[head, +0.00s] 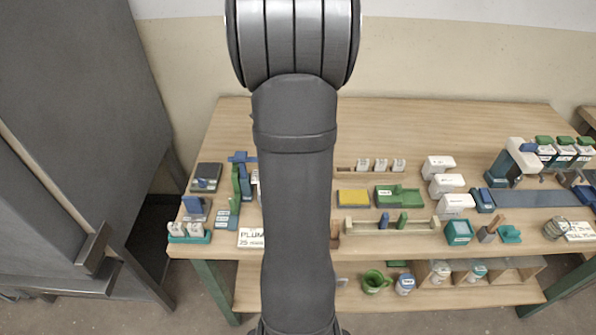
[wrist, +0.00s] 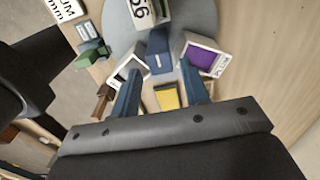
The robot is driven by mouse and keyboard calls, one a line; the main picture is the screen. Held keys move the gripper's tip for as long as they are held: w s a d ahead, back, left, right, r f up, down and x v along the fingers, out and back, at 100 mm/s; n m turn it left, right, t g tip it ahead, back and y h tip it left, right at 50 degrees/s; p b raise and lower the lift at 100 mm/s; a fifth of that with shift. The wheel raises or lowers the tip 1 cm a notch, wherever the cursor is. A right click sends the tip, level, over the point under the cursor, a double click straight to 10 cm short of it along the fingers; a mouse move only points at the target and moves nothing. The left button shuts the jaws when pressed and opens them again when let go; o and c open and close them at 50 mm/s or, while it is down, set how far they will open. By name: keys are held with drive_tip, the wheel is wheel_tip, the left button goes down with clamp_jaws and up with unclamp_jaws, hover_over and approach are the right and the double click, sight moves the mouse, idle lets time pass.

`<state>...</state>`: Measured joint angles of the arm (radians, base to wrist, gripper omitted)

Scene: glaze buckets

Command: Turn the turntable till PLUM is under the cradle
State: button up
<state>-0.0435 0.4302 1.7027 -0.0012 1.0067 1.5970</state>
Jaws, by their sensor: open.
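In the wrist view the grey round turntable (wrist: 203,15) carries several white-walled buckets. One bucket with a purple fill (wrist: 203,58) sits beside my right finger. Another with a dark fill (wrist: 129,66) is partly behind my left finger. A white block marked with digits (wrist: 143,12) stands at the top. A blue block (wrist: 158,50) stands between them; I cannot tell whether it is the cradle. My gripper (wrist: 160,68) is open, its blue fingers apart, with nothing seen held. In the head view my arm hides the turntable and gripper. A PLUM card (head: 252,238) lies at the table's front.
A yellow-topped block (wrist: 167,97) lies between my finger bases in the wrist view. Green pieces (wrist: 93,52) stand at upper left. In the head view, white boxes (head: 447,183), a green tray (head: 398,195) and a rail fixture (head: 390,226) crowd the table's right side.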

drive_tip(key=shift+f, duration=1.45)
clamp_jaws()
drive_tip(key=n, duration=0.5)
drive_tip(key=shift+n, duration=1.5)
drive_tip(key=n, duration=0.8)
